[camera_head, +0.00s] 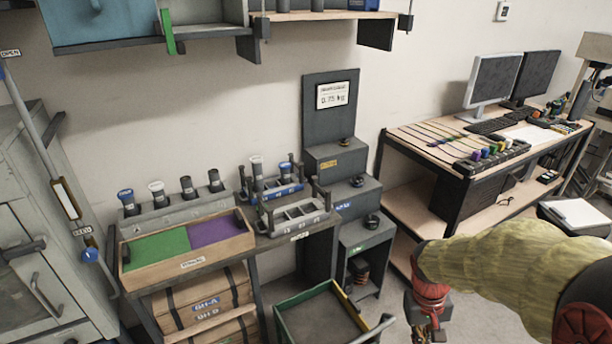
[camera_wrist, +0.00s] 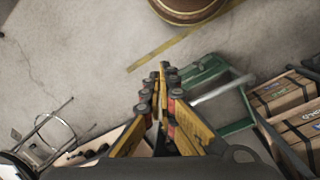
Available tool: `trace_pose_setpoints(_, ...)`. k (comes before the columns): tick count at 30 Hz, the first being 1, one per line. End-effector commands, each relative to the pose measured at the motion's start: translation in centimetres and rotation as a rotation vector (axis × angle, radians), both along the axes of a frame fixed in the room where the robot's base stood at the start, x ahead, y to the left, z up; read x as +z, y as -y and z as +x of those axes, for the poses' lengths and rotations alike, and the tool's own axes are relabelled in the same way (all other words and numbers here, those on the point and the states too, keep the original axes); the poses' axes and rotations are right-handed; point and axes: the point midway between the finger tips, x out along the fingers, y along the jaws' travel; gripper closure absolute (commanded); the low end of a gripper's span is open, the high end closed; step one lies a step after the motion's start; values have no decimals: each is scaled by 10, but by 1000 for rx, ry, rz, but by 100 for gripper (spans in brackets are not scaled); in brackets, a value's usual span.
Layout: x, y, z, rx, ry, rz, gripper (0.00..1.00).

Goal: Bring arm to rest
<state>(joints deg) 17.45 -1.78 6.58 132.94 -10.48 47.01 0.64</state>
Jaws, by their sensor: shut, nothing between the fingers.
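My gripper (camera_head: 428,328) hangs at the lower right of the head view, below the red wrist joint, over the floor in front of the bench. Its lower end is cut off by the frame edge. My arm, in a yellow-green sleeve, reaches in from the right. In the wrist view my gripper's fingers (camera_wrist: 162,82) are together and hold nothing.
A green-edged cart (camera_head: 279,307) stands left of my gripper, before the workbench with a green and purple tray (camera_head: 128,280). The computer desk (camera_head: 460,167) is behind my arm. In the wrist view, wooden crates (camera_wrist: 279,94) are right; concrete floor (camera_wrist: 90,40) is clear.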

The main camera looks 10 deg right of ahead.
Motion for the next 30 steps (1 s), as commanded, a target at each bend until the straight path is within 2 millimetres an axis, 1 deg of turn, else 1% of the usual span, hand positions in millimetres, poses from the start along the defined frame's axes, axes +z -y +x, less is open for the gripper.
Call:
trace_pose_setpoints(1,16,-13,-4,3,33,6,100)
trace_pose_setpoints(3,35,-30,-10,6,72,21,100)
trace_pose_setpoints(9,83,-74,-27,27,211,57,100)
trace_pose_setpoints(12,107,-92,-33,52,300,67,100)
trace_pose_setpoints(15,130,-106,-39,89,388,69,100)
trace_pose_setpoints(21,172,-125,-47,164,541,62,100)
trace_pose_setpoints(25,185,-133,-50,195,588,64,100)
trace_pose_setpoints(30,186,-137,-50,212,591,69,100)
